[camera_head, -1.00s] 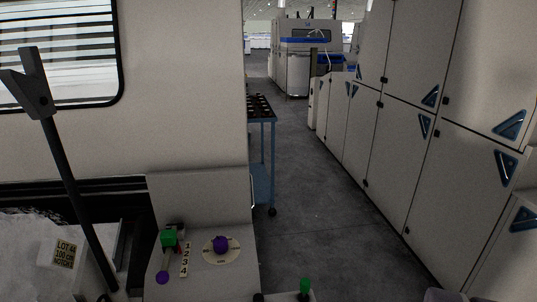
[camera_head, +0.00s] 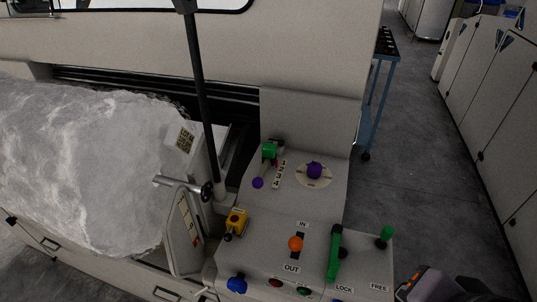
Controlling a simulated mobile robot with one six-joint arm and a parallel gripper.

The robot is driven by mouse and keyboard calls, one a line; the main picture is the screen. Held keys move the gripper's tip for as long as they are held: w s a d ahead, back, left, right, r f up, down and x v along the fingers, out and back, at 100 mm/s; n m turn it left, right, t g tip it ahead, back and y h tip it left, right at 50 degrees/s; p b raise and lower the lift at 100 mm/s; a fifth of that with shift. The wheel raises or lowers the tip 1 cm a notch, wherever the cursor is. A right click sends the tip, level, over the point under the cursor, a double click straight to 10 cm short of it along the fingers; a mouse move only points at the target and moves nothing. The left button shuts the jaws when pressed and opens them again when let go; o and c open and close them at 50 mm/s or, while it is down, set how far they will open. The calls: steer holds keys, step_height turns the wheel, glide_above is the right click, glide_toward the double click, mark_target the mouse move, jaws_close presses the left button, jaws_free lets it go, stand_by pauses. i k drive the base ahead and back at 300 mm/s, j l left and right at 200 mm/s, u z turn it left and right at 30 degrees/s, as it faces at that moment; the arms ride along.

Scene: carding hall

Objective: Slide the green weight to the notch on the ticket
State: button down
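The green weight (camera_head: 270,150) sits near the far end of a short arm on the console. A purple knob (camera_head: 257,183) is at the arm's near end. The white number strip (camera_head: 279,173) beside it runs 1 to 4 from far to near, and the weight is near the 1 end. The ticket (camera_head: 185,138) is a pale yellow label left of the console; its print is too small to read now. What looks like my gripper (camera_head: 428,284) is a dark grey shape at the bottom right, cut by the frame edge and well apart from the weight. Its fingers cannot be made out.
A purple knob on a round dial (camera_head: 314,170) stands right of the strip. Nearer are a yellow control (camera_head: 235,222), an orange knob (camera_head: 295,243), a green lever (camera_head: 334,254) and a green-topped knob (camera_head: 386,234). A dark post (camera_head: 203,100) rises left of the weight. Open floor lies right.

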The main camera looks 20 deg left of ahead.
mark_target(268, 150)
steer(key=i+l+u, duration=0.15)
steer(key=u, duration=0.3)
steer(key=i+l+u, duration=0.1)
steer(key=u, duration=0.35)
steer(key=l+u, duration=0.3)
steer(key=u, duration=0.2)
steer(key=l+u, duration=0.25)
steer(key=u, duration=0.2)
steer(key=l+u, duration=0.3)
steer(key=u, duration=0.15)
steer(key=l+u, duration=0.25)
steer(key=u, duration=0.2)
